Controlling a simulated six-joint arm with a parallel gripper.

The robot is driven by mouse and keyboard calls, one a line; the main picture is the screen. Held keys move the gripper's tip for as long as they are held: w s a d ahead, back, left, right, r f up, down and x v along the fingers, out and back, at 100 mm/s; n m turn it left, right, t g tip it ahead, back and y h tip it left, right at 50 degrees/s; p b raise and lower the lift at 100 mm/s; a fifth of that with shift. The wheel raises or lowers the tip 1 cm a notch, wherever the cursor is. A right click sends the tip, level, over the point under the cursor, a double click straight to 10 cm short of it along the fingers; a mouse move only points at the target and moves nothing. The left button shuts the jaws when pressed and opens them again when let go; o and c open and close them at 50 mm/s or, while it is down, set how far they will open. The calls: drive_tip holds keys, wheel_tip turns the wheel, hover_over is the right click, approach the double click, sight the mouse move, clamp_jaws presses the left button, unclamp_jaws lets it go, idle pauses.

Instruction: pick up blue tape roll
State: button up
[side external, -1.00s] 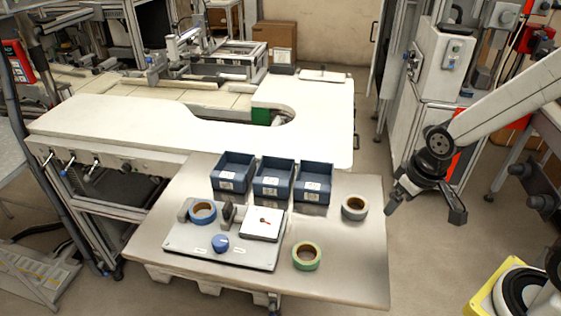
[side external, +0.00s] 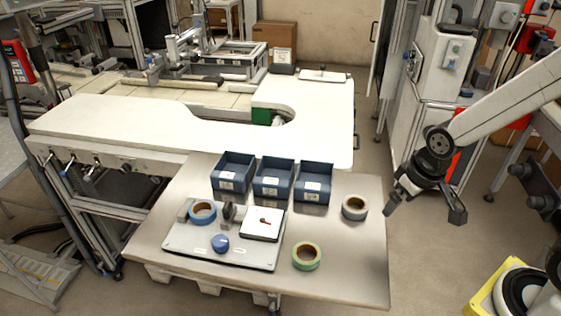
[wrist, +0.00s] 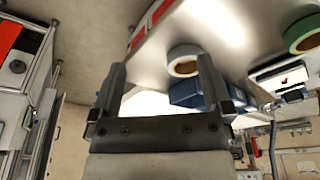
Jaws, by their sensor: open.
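The blue tape roll (side external: 202,212) lies at the left back of a light grey board (side external: 180,243) on the metal table. My gripper (side external: 424,213) is to the right of the table, beyond its edge and far from the blue roll. In the wrist view my gripper (wrist: 160,80) is open, with nothing between its fingers. The wrist view shows a white tape roll (wrist: 183,62) and part of a green tape roll (wrist: 303,33). I cannot make out the blue roll there.
The white roll (side external: 355,208) and green roll (side external: 306,256) lie on the metal table (side external: 345,275). Three blue bins (side external: 273,180) stand along its back. A blue round knob (side external: 220,243) and a white square plate (side external: 262,224) are on the board, close to the blue roll.

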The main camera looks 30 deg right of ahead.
drive_tip(key=n+y, duration=0.3)
drive_tip(key=n, duration=0.6)
approach(201, 206)
drive_tip(key=shift+s+a+f+t, duration=0.15)
drive_tip(key=shift+s+a, duration=0.1)
drive_tip(key=shift+s, duration=0.25)
drive_tip(key=shift+s+a+t, duration=0.15)
drive_tip(key=shift+s+a, duration=0.1)
drive_tip(key=shift+s, duration=0.25)
drive_tip(key=shift+x, duration=1.3)
drive_tip(key=shift+f, duration=0.1)
drive_tip(key=shift+x, duration=2.5)
drive_tip(key=shift+w, duration=0.1)
